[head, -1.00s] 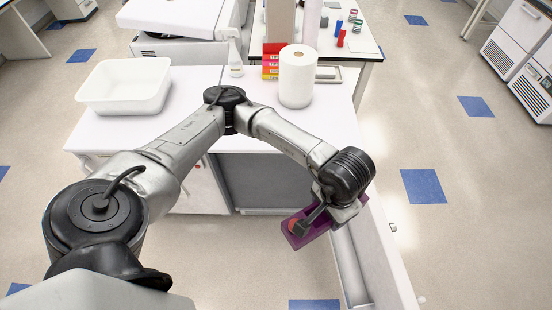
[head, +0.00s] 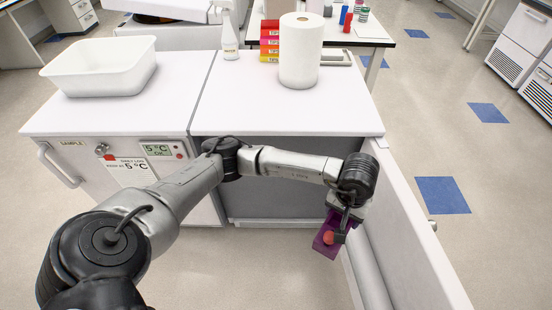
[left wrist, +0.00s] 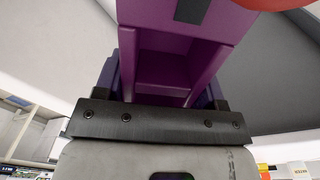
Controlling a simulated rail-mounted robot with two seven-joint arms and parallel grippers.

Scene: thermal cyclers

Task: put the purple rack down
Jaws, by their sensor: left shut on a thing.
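The purple rack (head: 324,242) hangs from my left gripper (head: 343,210) in the head view, below the level of the white worktop and left of the white panel. A round red thing (head: 334,238) shows at the rack. In the left wrist view the purple rack (left wrist: 178,70) fills the space between the dark fingers of my left gripper (left wrist: 162,100), which is shut on it. Part of the red thing (left wrist: 275,3) shows at the top edge there. The rack's far end is cut off in that view. My right gripper is not in view.
The white worktop (head: 235,105) holds a white bin (head: 100,70), a paper roll (head: 299,60), a spray bottle (head: 229,40) and coloured boxes (head: 270,40). Its middle and front are clear. A white panel (head: 415,225) runs along the right. A fridge (head: 125,180) stands below left.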

